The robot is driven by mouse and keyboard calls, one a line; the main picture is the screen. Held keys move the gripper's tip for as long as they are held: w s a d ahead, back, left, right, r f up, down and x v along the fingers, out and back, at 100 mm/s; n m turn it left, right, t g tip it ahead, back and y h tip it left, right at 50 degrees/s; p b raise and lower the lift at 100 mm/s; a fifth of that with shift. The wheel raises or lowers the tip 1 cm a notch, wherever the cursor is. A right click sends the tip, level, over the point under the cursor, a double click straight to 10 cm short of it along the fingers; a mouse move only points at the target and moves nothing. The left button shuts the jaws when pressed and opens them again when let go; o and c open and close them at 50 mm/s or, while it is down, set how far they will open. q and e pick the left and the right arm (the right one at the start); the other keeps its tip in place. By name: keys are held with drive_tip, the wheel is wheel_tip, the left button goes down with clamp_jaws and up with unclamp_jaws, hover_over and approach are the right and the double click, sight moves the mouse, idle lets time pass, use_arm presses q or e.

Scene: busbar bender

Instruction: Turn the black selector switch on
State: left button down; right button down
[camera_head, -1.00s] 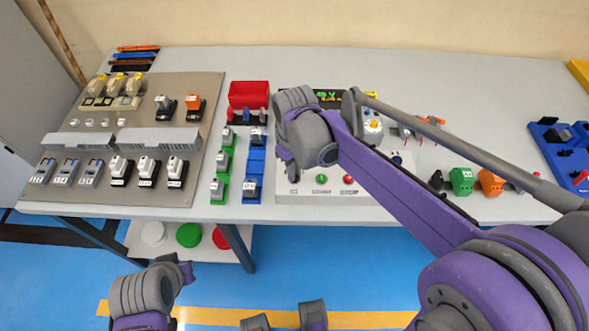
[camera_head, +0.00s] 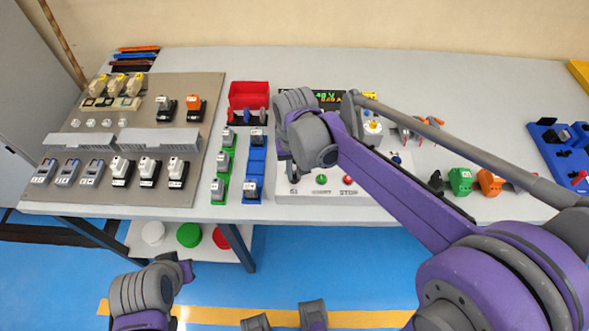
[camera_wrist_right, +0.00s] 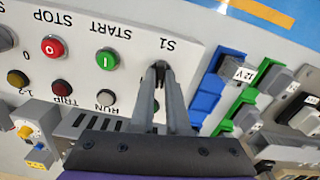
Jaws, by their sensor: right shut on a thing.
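The black selector switch (camera_wrist_right: 160,65) is under the S1 label on the white control panel (camera_wrist_right: 205,28) in the right wrist view. My right gripper (camera_wrist_right: 161,74) is shut on its knob, and the fingers hide most of it, so its exact angle cannot be read. In the head view my right wrist (camera_head: 308,135) stands over the left part of the panel and hides the switch. My left arm (camera_head: 145,292) is low in front of the table, away from the panel; its jaw state is unclear.
A green START button (camera_wrist_right: 105,60) and a red STOP button (camera_wrist_right: 53,47) are beside the switch. Blue and green rails (camera_wrist_right: 204,98) with modules lie on its other side. A red bin (camera_head: 249,94) stands behind the rails. Green (camera_head: 461,181) and orange parts are at right.

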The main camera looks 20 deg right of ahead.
sight(295, 175)
drive_tip(key=m, duration=0.5)
drive_tip(key=shift+m, duration=0.3)
drive_tip(key=m, duration=0.5)
idle(0.4)
drive_tip(key=c, duration=0.9)
unclamp_jaws()
wheel_tip(295, 175, up, 11)
drive_tip(key=p, duration=0.1)
drive_tip(key=shift+f, duration=0.1)
